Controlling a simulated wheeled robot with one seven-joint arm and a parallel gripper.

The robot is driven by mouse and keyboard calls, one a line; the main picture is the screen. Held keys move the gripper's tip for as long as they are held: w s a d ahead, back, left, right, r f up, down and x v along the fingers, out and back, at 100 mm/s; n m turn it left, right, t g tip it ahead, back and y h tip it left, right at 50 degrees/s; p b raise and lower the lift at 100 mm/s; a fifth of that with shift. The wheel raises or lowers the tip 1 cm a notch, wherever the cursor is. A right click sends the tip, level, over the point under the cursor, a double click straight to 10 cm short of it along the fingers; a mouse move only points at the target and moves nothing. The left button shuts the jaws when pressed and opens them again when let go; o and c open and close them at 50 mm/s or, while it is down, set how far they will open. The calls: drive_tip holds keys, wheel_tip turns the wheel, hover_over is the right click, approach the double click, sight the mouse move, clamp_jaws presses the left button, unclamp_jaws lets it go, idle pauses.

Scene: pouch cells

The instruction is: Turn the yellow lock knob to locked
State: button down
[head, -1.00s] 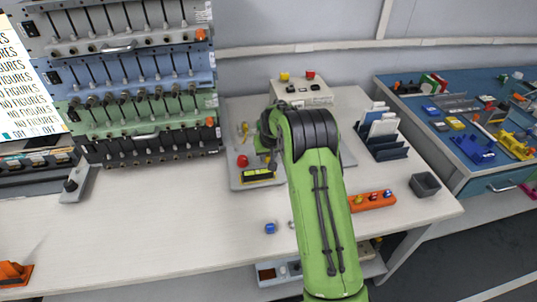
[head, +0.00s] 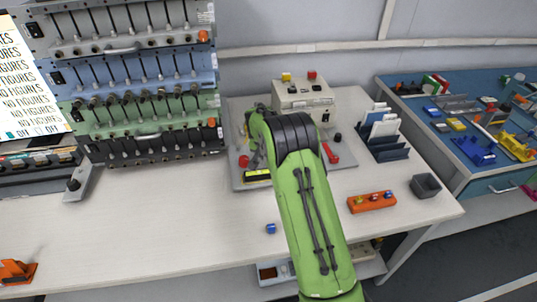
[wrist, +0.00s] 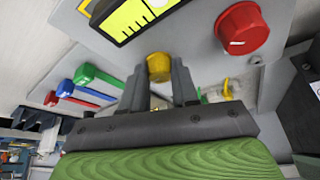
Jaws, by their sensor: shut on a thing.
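The yellow lock knob (wrist: 159,67) sits on the grey panel (wrist: 205,63) in the wrist view, between the two dark fingers of my gripper (wrist: 160,76). The fingers are shut on the knob from both sides. I cannot make out a pointer or lock mark on it, so its turn angle is unclear. In the head view my green arm reaches over the panel (head: 237,180) and hides the gripper and the knob.
A red knob (wrist: 242,28) stands right of the fingers. A yellow-and-black scale (wrist: 140,14) lies beyond them. Blue, green and red sliders (wrist: 85,73) are to the left. In the head view, a card rack (head: 385,145) and an orange block (head: 371,202) stand right of the arm.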

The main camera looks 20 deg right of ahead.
drive_tip(key=c, duration=0.8)
unclamp_jaws()
drive_tip(key=shift+c, duration=0.2)
drive_tip(key=p+v, duration=0.3)
drive_tip(key=v, duration=1.2)
drive_tip(key=shift+r, duration=0.3)
drive_tip(key=shift+s+a, duration=0.1)
drive_tip(key=shift+s, duration=0.05)
drive_tip(key=s+a+r+n+t+y+p, duration=0.1)
drive_tip(key=s+a+r+n+p, duration=0.25)
drive_tip(key=s+r, duration=1.2)
drive_tip(key=s+a+n+t+y+p, duration=0.1)
drive_tip(key=s+a+n+p, duration=0.2)
drive_tip(key=s, duration=1.5)
drive_tip(key=shift+s+a+r+n+y, duration=0.2)
drive_tip(key=shift+s+a+n+y, duration=0.15)
drive_tip(key=shift+a, duration=0.2)
